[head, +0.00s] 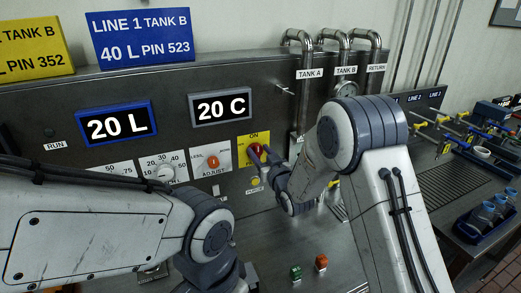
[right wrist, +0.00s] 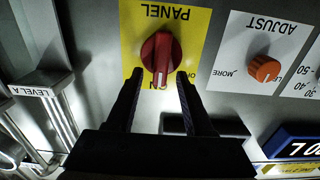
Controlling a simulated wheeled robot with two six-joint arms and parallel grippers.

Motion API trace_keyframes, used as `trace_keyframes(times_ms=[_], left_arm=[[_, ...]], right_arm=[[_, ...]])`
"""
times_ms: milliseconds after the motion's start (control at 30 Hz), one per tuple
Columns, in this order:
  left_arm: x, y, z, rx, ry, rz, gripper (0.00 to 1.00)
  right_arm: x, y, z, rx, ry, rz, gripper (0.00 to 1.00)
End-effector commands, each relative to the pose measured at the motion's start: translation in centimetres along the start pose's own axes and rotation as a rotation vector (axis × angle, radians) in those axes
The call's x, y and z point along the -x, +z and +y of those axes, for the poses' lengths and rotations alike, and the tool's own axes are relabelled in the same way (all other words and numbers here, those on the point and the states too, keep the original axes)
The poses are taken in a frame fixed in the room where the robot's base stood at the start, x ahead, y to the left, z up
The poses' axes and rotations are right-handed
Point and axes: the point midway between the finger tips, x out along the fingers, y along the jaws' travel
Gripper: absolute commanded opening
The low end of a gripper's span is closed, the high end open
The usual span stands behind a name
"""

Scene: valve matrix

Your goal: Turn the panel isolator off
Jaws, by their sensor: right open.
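The panel isolator is a red rotary knob (right wrist: 162,57) on a yellow plate (right wrist: 195,24), seen upside down in the right wrist view. Its white pointer mark points toward the partly hidden ON label. The OFF label sits to one side, partly covered by a finger. My right gripper (right wrist: 159,76) is open, its two fingertips on either side of the knob's lower part; I cannot tell whether they touch it. In the head view the yellow plate (head: 243,152) shows, with my right gripper (head: 262,156) in front of it. My left arm's wrist is at the bottom; its fingers are not clearly visible.
An orange adjust knob (head: 213,162) and a grey dial (head: 166,172) sit left of the isolator. A yellow button (head: 255,182) is just below it. Green (head: 296,273) and orange (head: 321,262) knobs stand on the bench. Tank pipes (head: 305,80) rise to the right.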

Motion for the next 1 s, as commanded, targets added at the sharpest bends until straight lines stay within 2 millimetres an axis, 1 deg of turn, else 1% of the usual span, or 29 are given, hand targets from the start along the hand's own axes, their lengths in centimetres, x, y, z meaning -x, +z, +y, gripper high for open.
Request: trace_keyframes(times_ms=[200, 267, 300, 333, 367, 533, 667, 867, 1000], left_arm=[[0.0, 0.0, 0.0, 0.0, 0.0, 0.0, 0.5], [0.0, 0.0, 0.0, 0.0, 0.0, 0.0, 0.5], [0.0, 0.0, 0.0, 0.0, 0.0, 0.0, 0.5], [0.0, 0.0, 0.0, 0.0, 0.0, 0.0, 0.5], [0.0, 0.0, 0.0, 0.0, 0.0, 0.0, 0.5], [-0.1, 0.0, 0.0, 0.0, 0.0, 0.0, 0.5], [-0.5, 0.0, 0.0, 0.0, 0.0, 0.0, 0.5], [-2.3, 0.1, -0.2, -0.001, 0.0, 0.0, 0.5], [-4.3, 0.2, -0.3, -0.002, 0.0, 0.0, 0.5]], right_arm=[[0.0, 0.1, 0.0, 0.0, 0.0, 0.0, 0.53], [0.0, 0.0, 0.0, 0.0, 0.0, 0.0, 0.3], [0.0, 0.1, 0.0, 0.0, 0.0, 0.0, 0.14], [0.0, 0.0, 0.0, 0.0, 0.0, 0.0, 0.03], [0.0, 0.0, 0.0, 0.0, 0.0, 0.0, 0.0], [0.0, 0.1, 0.0, 0.002, 0.0, 0.0, 0.0], [0.0, 0.2, 0.0, 0.017, 0.0, 0.0, 0.0], [0.0, 0.5, -0.2, 0.094, 0.0, 0.002, 0.0], [0.0, 0.7, -0.4, 0.193, 0.001, 0.004, 0.0]])
